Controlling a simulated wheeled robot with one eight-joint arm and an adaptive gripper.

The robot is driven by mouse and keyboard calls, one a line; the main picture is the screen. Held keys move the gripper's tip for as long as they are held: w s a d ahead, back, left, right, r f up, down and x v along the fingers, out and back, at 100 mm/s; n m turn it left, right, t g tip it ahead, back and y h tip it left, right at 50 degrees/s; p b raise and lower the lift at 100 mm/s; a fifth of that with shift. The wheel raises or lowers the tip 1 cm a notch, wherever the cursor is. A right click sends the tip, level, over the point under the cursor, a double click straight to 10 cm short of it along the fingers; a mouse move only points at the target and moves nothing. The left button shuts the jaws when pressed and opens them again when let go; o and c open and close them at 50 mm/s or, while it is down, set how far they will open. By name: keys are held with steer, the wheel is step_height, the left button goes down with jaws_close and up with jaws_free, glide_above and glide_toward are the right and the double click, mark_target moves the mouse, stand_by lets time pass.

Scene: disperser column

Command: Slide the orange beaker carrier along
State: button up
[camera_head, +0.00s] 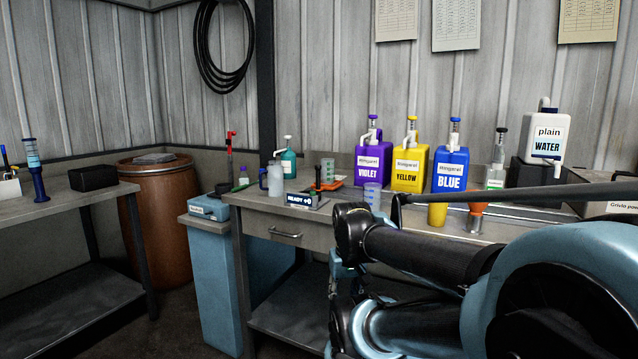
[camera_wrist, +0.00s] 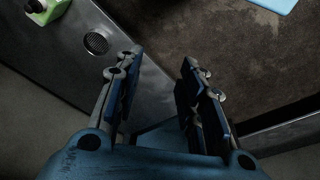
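In the head view, a low orange piece (camera_head: 331,186) lies on the back bench, partly hidden behind a black READY box (camera_head: 303,200). It may be the beaker carrier, but it is too small to be sure. An orange-brown cup (camera_head: 477,209) stands further right on the bench. In the wrist view, my gripper (camera_wrist: 160,70) is open and empty, its fingers apart over the floor beside a grey metal surface. No orange carrier shows in the wrist view.
Violet (camera_head: 372,163), yellow (camera_head: 409,167) and blue (camera_head: 450,170) jugs stand along the back of the bench, with a white water container (camera_head: 545,135) at right. A yellow cup (camera_head: 437,214) stands near the front.

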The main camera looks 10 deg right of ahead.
step_height(320, 180, up, 2)
step_height(320, 180, up, 36)
steer(key=m+g, duration=0.2)
steer(key=m, duration=0.3)
glide_above(318, 179)
steer(key=w, duration=0.1)
step_height(318, 179, down, 17)
steer(key=shift+d, duration=0.1)
steer(key=shift+w, duration=0.1)
jaws_close()
